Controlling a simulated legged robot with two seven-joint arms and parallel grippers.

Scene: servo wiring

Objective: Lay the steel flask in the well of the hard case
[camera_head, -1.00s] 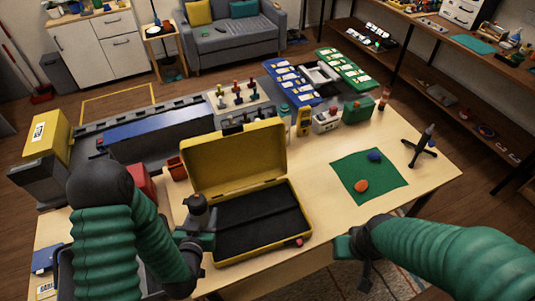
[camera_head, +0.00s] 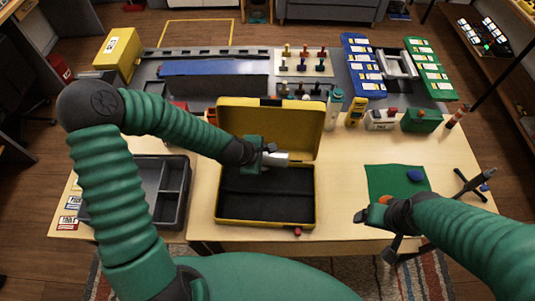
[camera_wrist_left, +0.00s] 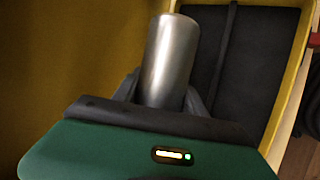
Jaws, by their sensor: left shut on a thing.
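The steel flask (camera_head: 277,159) is a bright metal cylinder in the jaws of my left gripper (camera_head: 264,157). The left wrist view shows the flask (camera_wrist_left: 170,60) between the two dark fingers, its far end reaching out over the case. The yellow hard case (camera_head: 265,227) stands open on the table, its lid raised at the back. Its dark well (camera_head: 265,207) looks empty, with a divider strip across it. The flask is held above the well, near the lid.
A grey divided bin (camera_head: 181,205) stands left of the case. The green mat (camera_head: 382,178) carries a blue object (camera_head: 415,175) and an orange one (camera_head: 386,199). A bottle (camera_head: 334,108), a yellow meter (camera_head: 356,112) and boxes stand behind. Bare table lies right of the case.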

